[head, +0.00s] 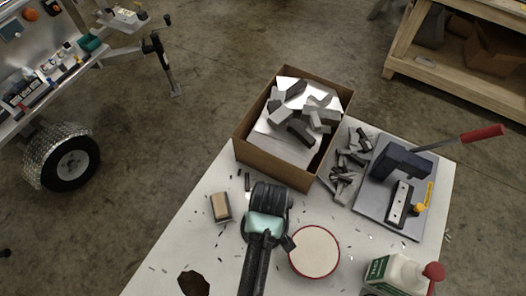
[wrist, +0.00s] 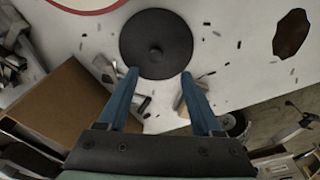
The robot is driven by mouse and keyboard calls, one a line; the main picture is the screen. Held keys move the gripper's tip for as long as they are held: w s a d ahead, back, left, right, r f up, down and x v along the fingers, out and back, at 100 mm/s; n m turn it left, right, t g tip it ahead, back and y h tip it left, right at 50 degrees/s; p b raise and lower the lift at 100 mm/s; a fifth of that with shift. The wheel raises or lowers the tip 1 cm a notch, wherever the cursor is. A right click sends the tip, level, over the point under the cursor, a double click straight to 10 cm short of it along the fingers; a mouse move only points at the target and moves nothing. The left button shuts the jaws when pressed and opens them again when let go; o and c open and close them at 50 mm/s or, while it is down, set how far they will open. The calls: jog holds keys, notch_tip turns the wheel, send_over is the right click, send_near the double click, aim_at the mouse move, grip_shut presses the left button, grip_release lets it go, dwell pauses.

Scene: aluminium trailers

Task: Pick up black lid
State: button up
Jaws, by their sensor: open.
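The black lid (wrist: 156,45) is a round dark disc with a small knob at its centre. It lies flat on the white table top in the wrist view, just beyond my fingertips. My gripper (wrist: 159,78) is open, its two blue fingers spread on either side below the lid's near edge, with nothing held between them.
A cardboard box (head: 240,149) of grey offcuts stands at the table's back. A lever press (head: 402,160) and a white bottle (head: 397,275) are at right. A red-rimmed disc (head: 314,251), a tan block (head: 221,206) and a dark brown patch (head: 193,283) flank my arm.

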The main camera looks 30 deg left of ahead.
jog(key=shift+w+f+p, duration=0.2)
jog(key=shift+f+p, duration=0.1)
jog(key=shift+f, duration=1.4)
jog(key=shift+w+f+p, duration=0.2)
jog(key=shift+f+p, duration=0.05)
jog(key=shift+f, duration=1.4)
grip_shut()
